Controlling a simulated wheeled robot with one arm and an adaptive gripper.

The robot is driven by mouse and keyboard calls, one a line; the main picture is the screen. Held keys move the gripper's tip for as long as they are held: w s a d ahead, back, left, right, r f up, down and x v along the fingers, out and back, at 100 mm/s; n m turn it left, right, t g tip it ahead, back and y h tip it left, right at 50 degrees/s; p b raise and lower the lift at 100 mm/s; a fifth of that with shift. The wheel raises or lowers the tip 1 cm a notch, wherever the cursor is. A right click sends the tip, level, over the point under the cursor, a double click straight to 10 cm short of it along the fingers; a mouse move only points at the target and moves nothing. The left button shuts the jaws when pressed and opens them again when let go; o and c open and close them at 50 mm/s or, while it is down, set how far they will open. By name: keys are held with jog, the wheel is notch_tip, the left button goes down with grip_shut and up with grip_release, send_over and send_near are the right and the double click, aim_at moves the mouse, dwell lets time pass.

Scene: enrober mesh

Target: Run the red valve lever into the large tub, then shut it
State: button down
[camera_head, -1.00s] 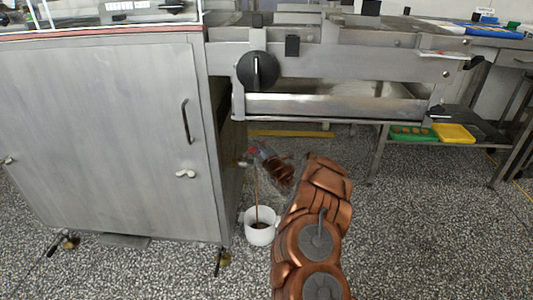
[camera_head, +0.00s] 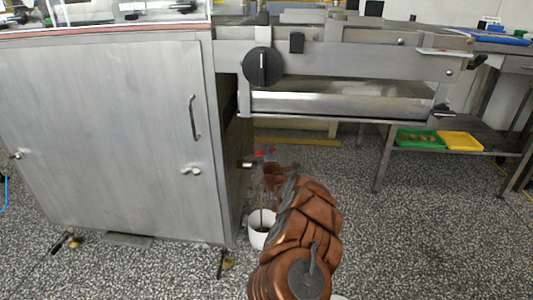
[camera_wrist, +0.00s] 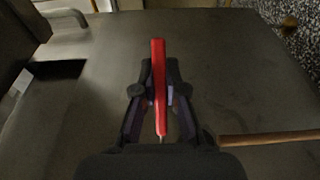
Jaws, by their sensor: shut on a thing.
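The red valve lever (camera_head: 267,151) shows at the right side of the steel cabinet. In the wrist view the lever (camera_wrist: 158,70) runs lengthwise between the fingers. My gripper (camera_wrist: 160,80) is shut on it; in the head view my arm largely hides the gripper. A thin brown stream (camera_head: 262,205) falls from the valve area into a white tub (camera_head: 256,239) on the floor. The stream also crosses the right of the wrist view (camera_wrist: 265,138). My arm partly covers the tub's right side. The valve outlet is not clearly visible.
The steel cabinet (camera_head: 110,130) stands left, and a steel machine frame with a black knob (camera_head: 262,67) overhangs the lever. Green (camera_head: 416,139) and yellow (camera_head: 460,140) trays lie on a right shelf. A white rim (camera_head: 340,297) shows at the bottom edge. Speckled floor is open right.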

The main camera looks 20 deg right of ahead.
dwell(0.4)
jog(key=c, duration=1.2)
grip_release()
jog(key=shift+s, duration=0.2)
jog(key=v, duration=1.1)
jog(key=shift+s, duration=0.35)
jog(key=shift+a, duration=0.1)
